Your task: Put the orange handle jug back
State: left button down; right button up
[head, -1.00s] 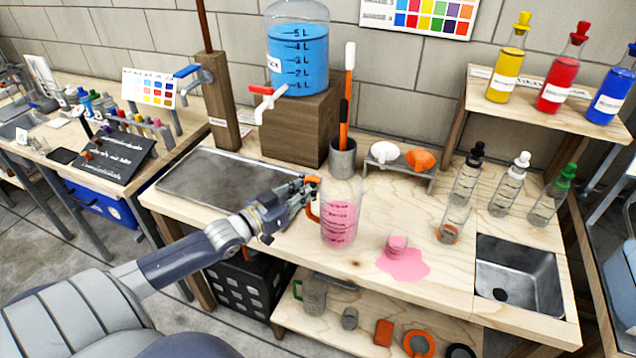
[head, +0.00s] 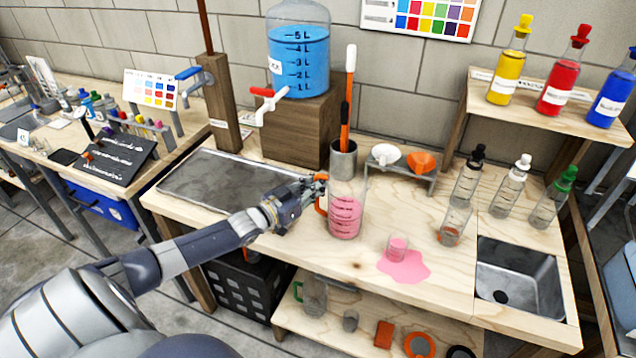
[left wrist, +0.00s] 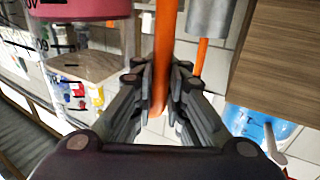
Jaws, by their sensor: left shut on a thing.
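The orange handle jug (head: 346,214) is clear and holds pink liquid. It is upright at the middle of the workbench, and I cannot tell whether its base touches the wood. My left gripper (head: 314,187) is shut on its orange handle (head: 321,204), on the jug's left side. In the left wrist view the handle (left wrist: 165,50) runs between the fingers of my left gripper (left wrist: 160,95), and the jug's pink part (left wrist: 80,8) shows at the top. My right gripper is not in view.
A small cup (head: 397,248) stands by a pink puddle (head: 408,268). Behind the jug are a metal holder (head: 343,160) with an orange stick and a funnel rack (head: 405,176). A metal tray (head: 215,188) lies left; a sink (head: 518,280) and several bottles are right.

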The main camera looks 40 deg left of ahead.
pick_arm(q)
jog(key=shift+r, duration=0.15)
jog(key=c, duration=1.6)
grip_release()
jog(key=shift+f, duration=0.25)
jog(key=shift+s, duration=0.1)
jog(key=shift+r, duration=0.2)
jog(key=shift+s+f, duration=0.1)
jog(key=shift+s, duration=0.1)
jog(key=v, duration=1.1)
jog(key=shift+s, duration=0.25)
